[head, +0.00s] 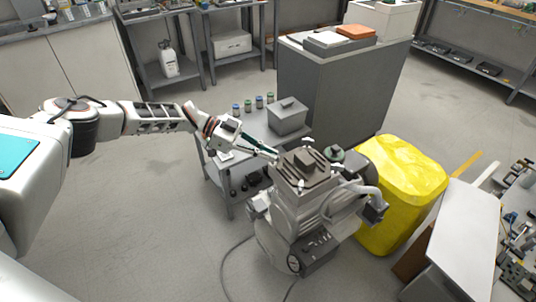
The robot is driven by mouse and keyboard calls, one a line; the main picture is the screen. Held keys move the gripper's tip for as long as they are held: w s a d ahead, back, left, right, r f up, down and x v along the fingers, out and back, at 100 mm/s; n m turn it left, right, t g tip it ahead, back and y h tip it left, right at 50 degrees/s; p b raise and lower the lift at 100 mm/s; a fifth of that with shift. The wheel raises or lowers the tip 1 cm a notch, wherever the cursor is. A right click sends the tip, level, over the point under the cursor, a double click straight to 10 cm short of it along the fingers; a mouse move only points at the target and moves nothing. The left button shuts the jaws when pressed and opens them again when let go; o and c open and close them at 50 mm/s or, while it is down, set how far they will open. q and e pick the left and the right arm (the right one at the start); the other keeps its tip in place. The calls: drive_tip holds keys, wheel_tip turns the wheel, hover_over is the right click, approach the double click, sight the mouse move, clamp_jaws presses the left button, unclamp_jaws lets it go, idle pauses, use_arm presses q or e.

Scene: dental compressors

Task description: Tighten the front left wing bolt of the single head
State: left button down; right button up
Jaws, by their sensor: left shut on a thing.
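The single head (305,164) is the grey ribbed block on top of the compressor (300,215) in the middle of the head view. Small pale wing bolts stand at its corners: one at the near corner (301,186), one at the right (335,167) and one at the back (309,142). My left gripper (274,156) reaches in from the left and is shut at the head's left corner, on a wing bolt mostly hidden by the fingers. My right gripper is out of view.
A grey cart (247,135) with small bottles and a grey box (289,116) stands behind the compressor. A yellow covered bin (408,175) is close at right, and a grey cabinet (340,90) stands behind. A cable lies on the floor, which is free at front left.

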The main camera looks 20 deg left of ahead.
use_arm(q)
drive_tip(key=shift+d+r, duration=0.1)
drive_tip(key=shift+r, duration=0.05)
drive_tip(key=c, duration=2.2)
unclamp_jaws()
drive_tip(key=shift+d, duration=0.1)
drive_tip(key=v, duration=1.2)
